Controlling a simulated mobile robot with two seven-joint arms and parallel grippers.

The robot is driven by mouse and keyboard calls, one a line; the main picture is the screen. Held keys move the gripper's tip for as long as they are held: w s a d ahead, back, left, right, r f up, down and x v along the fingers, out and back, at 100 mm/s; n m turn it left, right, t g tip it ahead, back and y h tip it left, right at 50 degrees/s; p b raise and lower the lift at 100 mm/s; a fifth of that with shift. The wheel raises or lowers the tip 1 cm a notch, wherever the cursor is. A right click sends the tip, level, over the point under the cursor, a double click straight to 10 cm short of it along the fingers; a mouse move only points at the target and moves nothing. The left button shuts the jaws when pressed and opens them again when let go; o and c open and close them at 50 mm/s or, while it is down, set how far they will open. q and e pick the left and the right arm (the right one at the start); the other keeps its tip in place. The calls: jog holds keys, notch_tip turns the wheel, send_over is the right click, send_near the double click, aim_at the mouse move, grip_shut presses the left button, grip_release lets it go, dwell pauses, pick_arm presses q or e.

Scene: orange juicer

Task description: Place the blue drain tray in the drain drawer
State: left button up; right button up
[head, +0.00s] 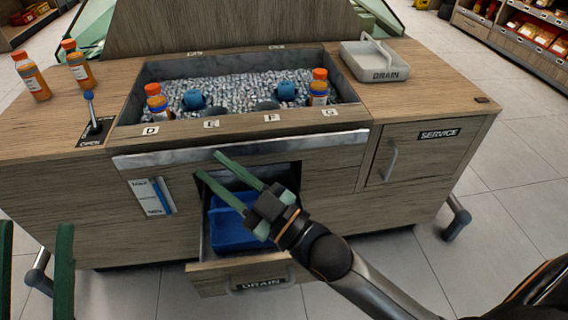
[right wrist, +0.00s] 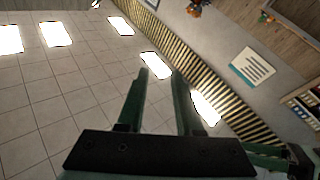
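The blue drain tray (head: 228,232) sits inside the open drain drawer (head: 262,270), below the counter front; part of it is hidden behind my right gripper. My right gripper (head: 207,164) is above the drawer, pointing up and left, with its two green fingers apart and nothing between them. The right wrist view also shows the fingers (right wrist: 160,76) apart and empty. My left gripper (head: 36,226) shows only as two separated green fingers at the lower left edge, with nothing between them.
A grey tray labelled DRAIN (head: 375,62) stands on the counter's right. The ice-filled bin (head: 238,88) holds bottles and blue knobs. Orange bottles (head: 78,64) and a lever (head: 92,112) stand on the left. The service door (head: 418,155) is shut. Floor is clear at right.

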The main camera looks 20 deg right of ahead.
jog(key=s+d+r+n+t+y, duration=0.3)
jog(key=s+d+r+y, duration=0.1)
jog(key=s+r, duration=0.6)
jog(key=shift+s+d+t, duration=0.4)
jog(key=shift+s+d, duration=0.3)
jog(key=shift+s, duration=0.55)
jog(key=shift+r, duration=0.1)
